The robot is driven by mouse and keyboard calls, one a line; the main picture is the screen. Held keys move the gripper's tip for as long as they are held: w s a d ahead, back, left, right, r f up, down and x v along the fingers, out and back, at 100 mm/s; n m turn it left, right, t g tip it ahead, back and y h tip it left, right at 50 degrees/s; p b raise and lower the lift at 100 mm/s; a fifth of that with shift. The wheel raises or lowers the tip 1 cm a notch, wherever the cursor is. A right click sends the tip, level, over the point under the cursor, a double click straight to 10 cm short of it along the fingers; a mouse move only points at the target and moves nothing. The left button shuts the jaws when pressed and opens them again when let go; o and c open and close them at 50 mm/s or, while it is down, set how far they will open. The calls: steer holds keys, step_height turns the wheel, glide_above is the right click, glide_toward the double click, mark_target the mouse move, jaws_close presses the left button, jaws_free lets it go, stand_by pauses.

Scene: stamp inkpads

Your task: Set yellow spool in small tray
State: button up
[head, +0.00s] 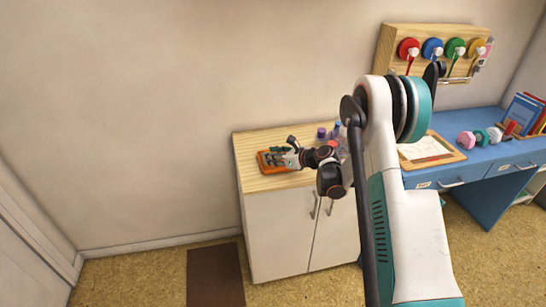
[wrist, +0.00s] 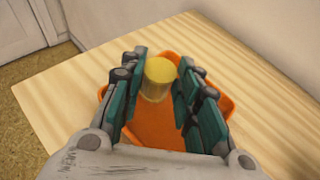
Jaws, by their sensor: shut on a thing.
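The yellow spool (wrist: 158,80) is a short upright cylinder between my fingers in the wrist view. My gripper (wrist: 160,88) is shut on it, with teal finger pads on both sides. The small tray (wrist: 150,133) is orange and lies beneath the gripper; the spool shows within its outline, towards its far end. I cannot tell whether the spool's base touches the tray floor. In the head view my gripper (head: 288,157) is over the orange tray (head: 265,160) on the cabinet top, and the spool is too small to make out.
The wooden cabinet top (head: 255,143) has bare room around the tray. Purple-capped bottles (head: 322,133) stand behind my wrist. A blue desk (head: 485,155) to the right holds a paper board (head: 425,150), stamps and books. A wall rack (head: 388,48) holds coloured rolls.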

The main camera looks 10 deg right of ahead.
steer(key=shift+f, duration=0.2)
steer(key=o, duration=0.9)
steer(key=shift+c, duration=0.2)
steer(key=shift+r, duration=0.2)
steer(key=shift+s+d+r, duration=0.15)
steer(key=shift+d, duration=0.05)
steer(key=p+v, duration=0.3)
steer(key=v, duration=0.8)
steer(key=shift+s, duration=0.25)
steer(key=shift+d+r, duration=0.1)
